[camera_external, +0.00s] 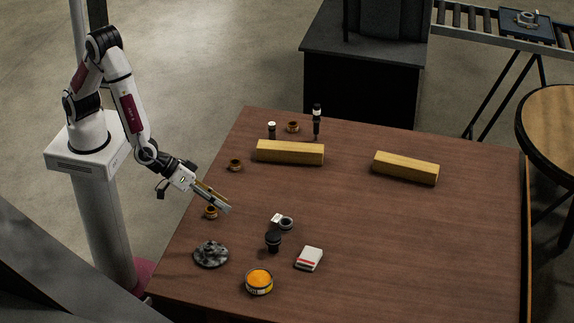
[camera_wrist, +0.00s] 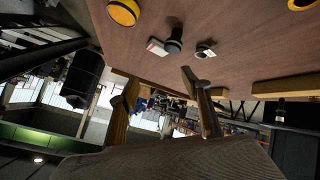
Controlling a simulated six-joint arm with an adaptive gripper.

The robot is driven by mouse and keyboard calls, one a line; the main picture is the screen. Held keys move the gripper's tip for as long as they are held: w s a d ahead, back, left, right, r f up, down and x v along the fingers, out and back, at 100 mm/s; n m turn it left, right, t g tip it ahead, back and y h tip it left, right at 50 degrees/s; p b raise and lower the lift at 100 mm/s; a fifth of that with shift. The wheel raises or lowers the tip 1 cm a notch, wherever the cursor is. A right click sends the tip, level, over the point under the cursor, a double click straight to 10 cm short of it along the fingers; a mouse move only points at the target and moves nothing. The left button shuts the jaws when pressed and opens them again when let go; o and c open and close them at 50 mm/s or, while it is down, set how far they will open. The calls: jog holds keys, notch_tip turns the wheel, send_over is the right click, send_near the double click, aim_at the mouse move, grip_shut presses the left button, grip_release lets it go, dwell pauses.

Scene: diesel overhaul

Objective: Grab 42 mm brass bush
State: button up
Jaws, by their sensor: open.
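Three small brass-coloured bushes show in the external view: one (camera_external: 211,212) near the table's left edge, one (camera_external: 235,165) farther back along that edge, and one (camera_external: 293,127) behind the wooden bars. I cannot tell which is the 42 mm one. My gripper (camera_external: 228,204) is open and empty, tilted down to the right above the table, close to the nearest bush and just right of it in the picture. In the wrist view its two fingers (camera_wrist: 158,88) are spread with nothing between them. A yellow round thing (camera_wrist: 301,4) is cut off at that view's top right.
A metal ring (camera_external: 286,223), black part (camera_external: 273,241), white-red box (camera_external: 309,258), orange-topped tin (camera_external: 259,281) and mottled dark disc (camera_external: 211,254) lie toward the front. Two wooden bars (camera_external: 290,153) (camera_external: 406,168) and dark bottles (camera_external: 316,121) stand farther back. The table's right side is clear.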

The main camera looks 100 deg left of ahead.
aim_at(211, 209)
jog(key=s+a+f+y, duration=0.1)
jog(key=f+y, duration=0.1)
jog(key=f, duration=0.2)
jog(key=s+a+f+n+y, duration=0.1)
jog(key=s+f, duration=0.1)
jog(key=f, duration=0.2)
jog(key=s+a+f+y, duration=0.1)
jog(key=f+y, duration=0.1)
jog(key=f, duration=0.2)
jog(key=shift+s+a+f+n+y, duration=0.25)
jog(key=shift+s+f+n+y, duration=0.05)
jog(key=shift+f, duration=0.05)
jog(key=s+a+f+y, duration=0.1)
jog(key=s, duration=0.2)
jog(key=s+a+f+t+y, duration=0.1)
jog(key=s+a+f+y, duration=0.1)
jog(key=s, duration=0.1)
jog(key=s+a+f+y, duration=0.2)
jog(key=s, duration=0.1)
jog(key=shift+t, duration=0.3)
jog(key=shift+s+a+y, duration=0.1)
jog(key=shift+s+y, duration=0.2)
jog(key=shift+s, duration=0.05)
jog(key=shift+w+a, duration=0.1)
jog(key=shift+x, duration=1.2)
jog(key=shift+w+a, duration=0.4)
jog(key=shift+a, duration=0.3)
jog(key=shift+w+a, duration=0.4)
jog(key=shift+a, duration=0.35)
jog(key=shift+x, duration=1)
